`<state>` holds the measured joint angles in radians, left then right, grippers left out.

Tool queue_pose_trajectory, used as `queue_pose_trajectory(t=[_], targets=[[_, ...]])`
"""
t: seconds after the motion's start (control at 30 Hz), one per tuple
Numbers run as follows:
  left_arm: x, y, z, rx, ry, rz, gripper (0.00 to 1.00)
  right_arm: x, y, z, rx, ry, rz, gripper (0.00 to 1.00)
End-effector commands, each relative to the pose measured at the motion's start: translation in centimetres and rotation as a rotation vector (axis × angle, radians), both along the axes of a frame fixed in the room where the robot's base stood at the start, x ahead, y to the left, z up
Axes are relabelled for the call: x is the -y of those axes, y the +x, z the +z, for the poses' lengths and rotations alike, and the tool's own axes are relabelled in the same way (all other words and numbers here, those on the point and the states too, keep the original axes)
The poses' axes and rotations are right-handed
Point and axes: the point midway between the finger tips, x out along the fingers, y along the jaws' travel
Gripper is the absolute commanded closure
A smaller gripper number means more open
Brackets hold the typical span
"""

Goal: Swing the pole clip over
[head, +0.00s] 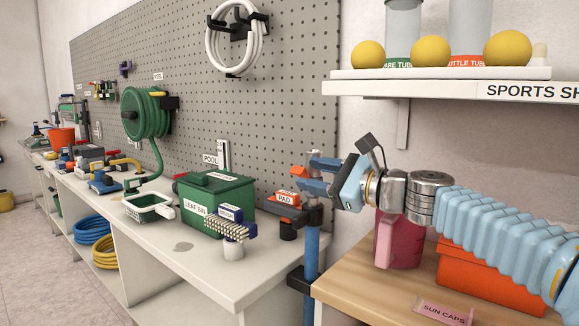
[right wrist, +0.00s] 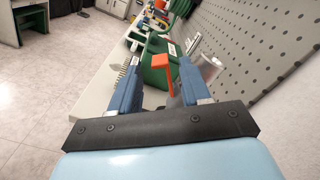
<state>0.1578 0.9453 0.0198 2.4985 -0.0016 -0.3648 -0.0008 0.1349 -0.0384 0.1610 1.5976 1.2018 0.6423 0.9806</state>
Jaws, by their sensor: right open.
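A blue pole (head: 312,255) stands upright by the end of the white bench, with a black clip (head: 308,216) around its upper part and a black bracket (head: 299,281) lower down. A small orange piece (head: 297,172) shows at my right fingertips. In the right wrist view an orange bent piece (right wrist: 164,66) shows between the fingers; whether it belongs to the clip I cannot tell. My right gripper (head: 307,178) is open above the black clip, its blue fingers apart around the orange piece in the right wrist view (right wrist: 160,72). I cannot tell whether they touch. My left gripper is out of view.
A green leaf bin (head: 215,215), a brush (head: 229,229) and an orange pad box (head: 285,198) stand on the white bench left of the pole. A wooden table (head: 372,292) with a red box (head: 480,280) lies right. A shelf (head: 440,88) hangs above.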

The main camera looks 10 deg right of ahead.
Motion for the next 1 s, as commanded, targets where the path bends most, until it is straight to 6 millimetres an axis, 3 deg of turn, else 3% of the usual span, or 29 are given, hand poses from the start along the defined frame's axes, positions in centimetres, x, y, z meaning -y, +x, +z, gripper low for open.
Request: queue_pose_trajectory(t=[0.1,0.3,0.7,1.0], targets=[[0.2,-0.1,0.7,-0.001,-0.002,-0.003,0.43,-1.7,2.1,0.2,-0.001,0.000,0.003,0.53],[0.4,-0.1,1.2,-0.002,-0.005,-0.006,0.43,-3.5,4.4,0.1,-0.001,-0.001,0.002,0.53],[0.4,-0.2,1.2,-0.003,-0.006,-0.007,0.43,-4.0,5.1,0.0,0.001,-0.001,0.000,0.53],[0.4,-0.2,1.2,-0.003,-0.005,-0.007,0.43,-4.0,5.1,0.0,0.001,-0.001,0.000,0.98]])
